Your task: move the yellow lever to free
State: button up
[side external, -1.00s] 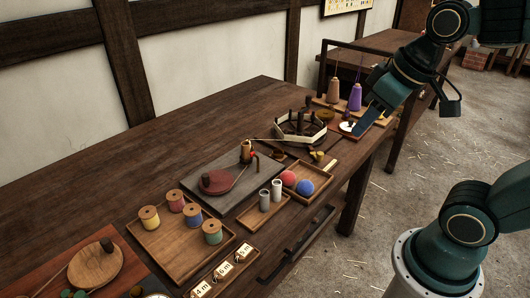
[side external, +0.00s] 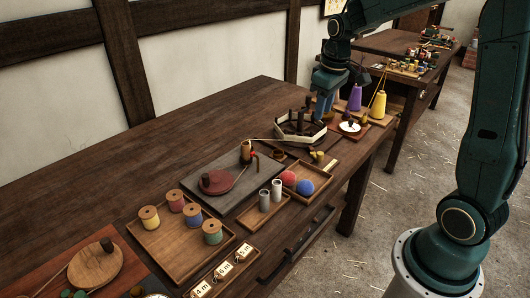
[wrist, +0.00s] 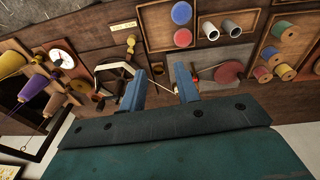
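A small yellow knobbed piece (side external: 317,156), which looks like the yellow lever, sits near the table's front edge beside the hexagonal frame. It also shows in the wrist view (wrist: 130,43), beside a pale label strip (wrist: 125,25). Its exact setting and the label's words are too small to read. My gripper (side external: 322,112) points down at the back of the hexagonal frame (side external: 300,128), away from the yellow piece. In the wrist view, the blue fingers of my gripper (wrist: 160,85) stand apart with nothing between them.
A white dial (side external: 350,127) on a red board lies right of the frame. Purple (side external: 355,98) and yellow (side external: 378,104) cones stand behind it. A tray with red and blue balls (side external: 305,187) and a grey slab (side external: 226,207) lie left. The table's back left is clear.

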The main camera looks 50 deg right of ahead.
jog(key=g, duration=0.2)
send_over(322, 153)
notch_tip(322, 153, down, 11)
jog(key=shift+w+a+r+y, duration=0.15)
jog(key=shift+w+y, duration=0.05)
jog(key=shift+y, duration=0.1)
jog(key=shift+f, duration=5.5)
jog(key=shift+s+d, duration=0.15)
jog(key=shift+d, duration=0.1)
